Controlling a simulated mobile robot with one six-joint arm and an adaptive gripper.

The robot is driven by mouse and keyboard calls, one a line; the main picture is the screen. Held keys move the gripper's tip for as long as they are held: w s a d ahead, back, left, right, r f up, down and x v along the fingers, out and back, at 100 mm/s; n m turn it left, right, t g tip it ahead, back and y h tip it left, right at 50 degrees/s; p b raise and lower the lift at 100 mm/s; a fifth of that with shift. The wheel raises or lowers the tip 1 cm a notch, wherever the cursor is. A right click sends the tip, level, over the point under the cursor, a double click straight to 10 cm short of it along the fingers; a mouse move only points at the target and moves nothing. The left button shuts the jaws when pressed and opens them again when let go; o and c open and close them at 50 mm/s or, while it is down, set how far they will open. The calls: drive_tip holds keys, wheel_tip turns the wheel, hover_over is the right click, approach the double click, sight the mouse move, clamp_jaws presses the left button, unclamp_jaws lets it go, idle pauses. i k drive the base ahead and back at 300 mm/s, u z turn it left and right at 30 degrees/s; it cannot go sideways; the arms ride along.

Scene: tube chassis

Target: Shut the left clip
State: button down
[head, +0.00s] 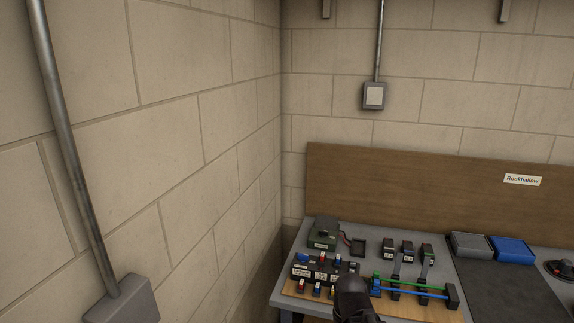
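The chassis board (390,312) lies on the bench, with a green tube (408,284) and a blue tube (412,293) running across it to a black end block (452,296). Two grey strips, a left one (397,266) and a right one (423,268), rise behind the tubes above small dark holders. They may be the clips; they are too small to tell open from shut. My gripper (352,290) appears as a dark shape at the bottom, left of the strips and in front of the tubes' left end. Its fingers cannot be made out, and it hides part of the board.
Left of the tubes is a black block with colored switches (318,272). Behind it sits a green box (324,235). Small black labeled units (389,251) stand at the back. A grey bin (472,246), a blue bin (514,249) and a dark mat (512,290) are right. Walls close the left and back.

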sight(399, 256)
drive_tip(key=z, duration=0.85)
drive_tip(key=i, duration=0.35)
drive_tip(key=u, duration=0.25)
